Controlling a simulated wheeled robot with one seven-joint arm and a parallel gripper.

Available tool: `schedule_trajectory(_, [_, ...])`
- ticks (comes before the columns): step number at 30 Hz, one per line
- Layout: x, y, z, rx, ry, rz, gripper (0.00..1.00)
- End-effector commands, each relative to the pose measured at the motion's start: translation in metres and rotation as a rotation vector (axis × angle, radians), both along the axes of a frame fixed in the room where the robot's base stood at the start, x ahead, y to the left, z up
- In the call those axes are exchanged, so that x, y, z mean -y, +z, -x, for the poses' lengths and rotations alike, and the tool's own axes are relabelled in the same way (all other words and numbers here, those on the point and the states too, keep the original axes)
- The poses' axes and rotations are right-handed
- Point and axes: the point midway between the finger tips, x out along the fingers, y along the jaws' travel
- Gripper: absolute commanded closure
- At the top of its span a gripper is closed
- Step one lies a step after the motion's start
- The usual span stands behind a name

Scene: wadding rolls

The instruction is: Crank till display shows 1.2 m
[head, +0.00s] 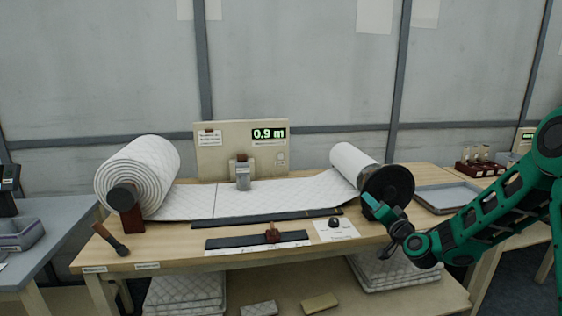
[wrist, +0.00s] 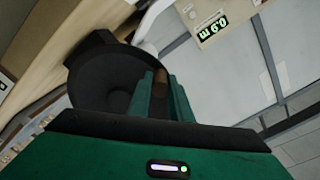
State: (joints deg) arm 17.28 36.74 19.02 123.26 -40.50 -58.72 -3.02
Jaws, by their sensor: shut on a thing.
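The display (head: 269,133) on the beige board reads 0.9 m. It also shows, upside down, in the wrist view (wrist: 212,28). The black crank disc (head: 388,187) sits at the right end of the take-up roll (head: 352,165). My gripper (head: 385,215) is at the disc's lower front edge. In the wrist view the green fingers (wrist: 160,98) are shut on the brown crank handle (wrist: 160,83), with the dark disc (wrist: 108,82) behind. White quilted wadding (head: 270,195) runs from the big supply roll (head: 138,178) at left to the take-up roll.
A dark bar with a brown knob (head: 272,235) lies along the table's front. A black round item (head: 334,223) sits on a white card. A grey tray (head: 447,197) is right of the disc. Folded wadding (head: 185,297) lies on the lower shelf.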

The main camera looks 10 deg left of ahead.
Motion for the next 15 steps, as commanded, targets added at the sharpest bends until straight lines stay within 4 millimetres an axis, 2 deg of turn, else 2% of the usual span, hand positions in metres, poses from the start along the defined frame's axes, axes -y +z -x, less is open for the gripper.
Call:
schedule_trajectory(8, [0.004, 0.013, -0.001, 0.003, -0.006, 0.002, 0.95])
schedule_trajectory(15, [0.014, 0.037, -0.004, 0.003, -0.008, 0.004, 0.95])
